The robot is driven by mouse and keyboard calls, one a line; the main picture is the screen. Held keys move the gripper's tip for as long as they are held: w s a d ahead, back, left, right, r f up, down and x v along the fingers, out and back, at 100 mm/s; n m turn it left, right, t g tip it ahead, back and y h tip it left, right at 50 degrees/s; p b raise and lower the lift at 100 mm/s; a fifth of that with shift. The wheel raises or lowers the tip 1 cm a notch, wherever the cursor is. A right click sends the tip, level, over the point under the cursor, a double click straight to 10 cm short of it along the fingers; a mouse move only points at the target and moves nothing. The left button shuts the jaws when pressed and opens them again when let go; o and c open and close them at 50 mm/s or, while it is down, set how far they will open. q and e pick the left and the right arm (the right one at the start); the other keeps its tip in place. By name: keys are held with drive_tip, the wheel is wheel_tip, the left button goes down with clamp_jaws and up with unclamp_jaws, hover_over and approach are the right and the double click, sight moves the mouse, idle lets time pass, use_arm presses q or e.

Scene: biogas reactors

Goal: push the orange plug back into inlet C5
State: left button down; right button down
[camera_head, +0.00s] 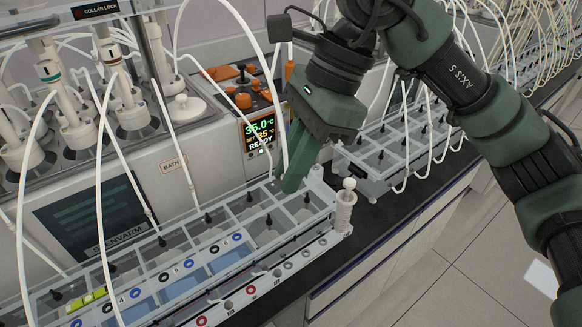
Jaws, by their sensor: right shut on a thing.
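My right gripper (293,180) reaches down from the upper right, its green fingers at the far right end of the near clear rack (283,217). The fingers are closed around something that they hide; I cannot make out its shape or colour. No orange plug can be told apart there, and no label C5 is readable. The rack has a row of compartments with black fittings, and numbered rings on its front. My left gripper is not in view.
Behind stands a bath unit with a lit display (259,133), orange knobs (243,100) and glass reactors (130,105). White tubes arch over the near rack. A white ribbed post (345,205) stands at its right end. A second rack (385,155) stands close by on the right.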

drive_tip(key=shift+r+p, duration=0.3)
drive_tip(key=shift+r, duration=0.4)
drive_tip(key=shift+r, duration=0.1)
drive_tip(key=shift+r+p, duration=0.5)
drive_tip(key=shift+r, duration=0.25)
drive_tip(key=s+a+b, duration=0.2)
drive_tip(key=s+a, duration=0.9)
drive_tip(key=a, duration=0.4)
idle(0.5)
